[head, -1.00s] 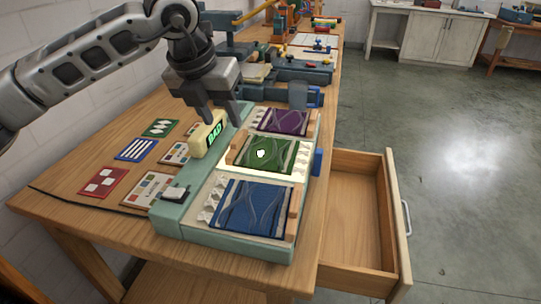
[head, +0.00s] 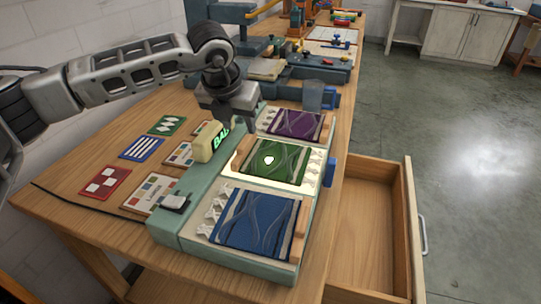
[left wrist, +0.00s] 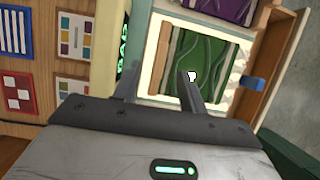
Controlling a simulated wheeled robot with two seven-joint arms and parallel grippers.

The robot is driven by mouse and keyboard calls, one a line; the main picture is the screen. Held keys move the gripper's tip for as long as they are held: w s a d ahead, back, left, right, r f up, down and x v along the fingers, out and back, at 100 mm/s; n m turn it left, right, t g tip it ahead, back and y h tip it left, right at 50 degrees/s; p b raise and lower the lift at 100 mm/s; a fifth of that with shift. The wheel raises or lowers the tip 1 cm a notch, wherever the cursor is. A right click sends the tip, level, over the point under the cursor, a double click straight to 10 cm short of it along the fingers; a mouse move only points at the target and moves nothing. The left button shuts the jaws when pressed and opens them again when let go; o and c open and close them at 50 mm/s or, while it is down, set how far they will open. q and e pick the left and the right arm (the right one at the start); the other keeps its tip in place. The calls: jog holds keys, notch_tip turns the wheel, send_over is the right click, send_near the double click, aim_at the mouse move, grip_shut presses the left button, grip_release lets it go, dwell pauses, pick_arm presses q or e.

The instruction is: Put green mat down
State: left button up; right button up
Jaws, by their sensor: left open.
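The green mat (head: 275,160) lies flat in the bright middle bay of the teal rack (head: 195,205), between the blue mat (head: 255,220) and the purple mat (head: 294,124). It has pale wavy lines and a small white mark, and also shows in the left wrist view (left wrist: 212,60). My left gripper (head: 236,126) is open and empty, above the far left side of the green mat, by the cream block with a lit green "BAD" sign (head: 208,143). In the left wrist view, one finger of the gripper (left wrist: 158,80) overlaps the mat. My right gripper is not in view.
An open, empty wooden drawer (head: 372,230) juts out right of the rack. Pattern cards (head: 104,182) lie on the bench at left. A grey translucent cup (head: 313,95) and blue-grey equipment stand behind the rack.

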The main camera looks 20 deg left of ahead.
aim_at(244, 143)
pick_arm(q)
jog(key=shift+s+p+x, duration=0.2)
jog(key=shift+p+x, duration=0.05)
jog(key=shift+x, duration=1.35)
jog(key=shift+s+p+x, duration=0.2)
jog(key=shift+s+x, duration=0.05)
jog(key=shift+x, duration=1.3)
jog(key=shift+d+f, duration=0.1)
jog(key=shift+f, duration=0.1)
jog(key=shift+c, duration=0.3)
grip_shut()
